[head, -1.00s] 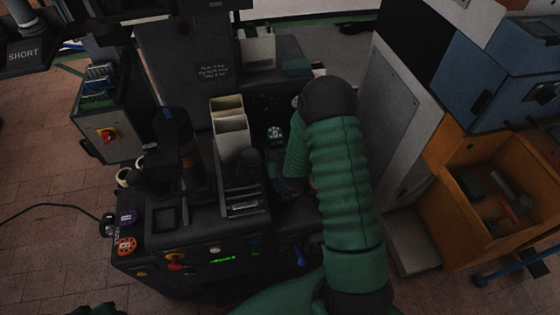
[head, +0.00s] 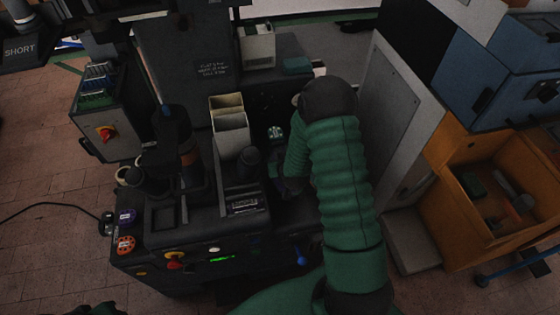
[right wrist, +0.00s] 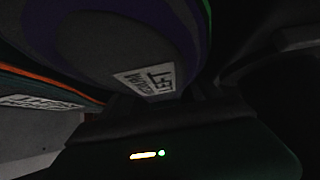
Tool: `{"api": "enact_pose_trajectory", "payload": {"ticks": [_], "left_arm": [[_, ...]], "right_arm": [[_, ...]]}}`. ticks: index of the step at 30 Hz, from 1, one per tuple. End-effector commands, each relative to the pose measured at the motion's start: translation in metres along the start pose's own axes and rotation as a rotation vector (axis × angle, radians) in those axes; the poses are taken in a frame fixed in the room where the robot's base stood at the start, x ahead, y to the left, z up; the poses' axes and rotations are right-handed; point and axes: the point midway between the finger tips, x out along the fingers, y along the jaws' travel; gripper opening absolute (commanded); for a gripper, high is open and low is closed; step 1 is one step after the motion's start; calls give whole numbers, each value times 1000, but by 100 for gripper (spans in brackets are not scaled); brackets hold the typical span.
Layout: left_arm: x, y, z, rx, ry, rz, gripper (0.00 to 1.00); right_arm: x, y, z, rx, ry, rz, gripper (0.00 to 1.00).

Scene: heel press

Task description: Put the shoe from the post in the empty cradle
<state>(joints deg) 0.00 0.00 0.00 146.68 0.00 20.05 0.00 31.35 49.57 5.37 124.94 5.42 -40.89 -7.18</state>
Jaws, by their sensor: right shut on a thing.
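A dark shoe with a purple edge (right wrist: 185,45) and a white label reading LEFT fills the upper part of the right wrist view, very close to the camera. My right gripper (head: 287,183) is mostly hidden behind my green forearm in the head view, low over the right side of the dark press. It is shut on the purple-edged shoe; the fingers' contact is too dark to see. The post and the empty cradle cannot be made out clearly. My left gripper is not in view.
A second item with an orange line (right wrist: 45,90) and a white label is at the left of the right wrist view. An orange crate (head: 465,235) stands at the right.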

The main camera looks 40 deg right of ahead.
Motion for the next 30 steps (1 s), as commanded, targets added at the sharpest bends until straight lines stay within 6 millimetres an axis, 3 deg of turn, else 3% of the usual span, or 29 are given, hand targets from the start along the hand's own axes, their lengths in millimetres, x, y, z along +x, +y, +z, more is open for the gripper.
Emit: {"api": "enact_pose_trajectory", "payload": {"ticks": [5,6,11,23,26,30], "left_arm": [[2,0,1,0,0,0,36],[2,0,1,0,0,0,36],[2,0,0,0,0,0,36],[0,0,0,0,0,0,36],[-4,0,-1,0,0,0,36],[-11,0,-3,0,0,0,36]], "right_arm": [[2,0,3,1,-2,1,0],[3,0,3,1,-2,1,73],[2,0,3,0,-4,1,94],[-4,0,4,0,-7,0,97],[-22,0,2,-1,-5,0,97],[-62,0,0,-1,-3,0,97]]}}
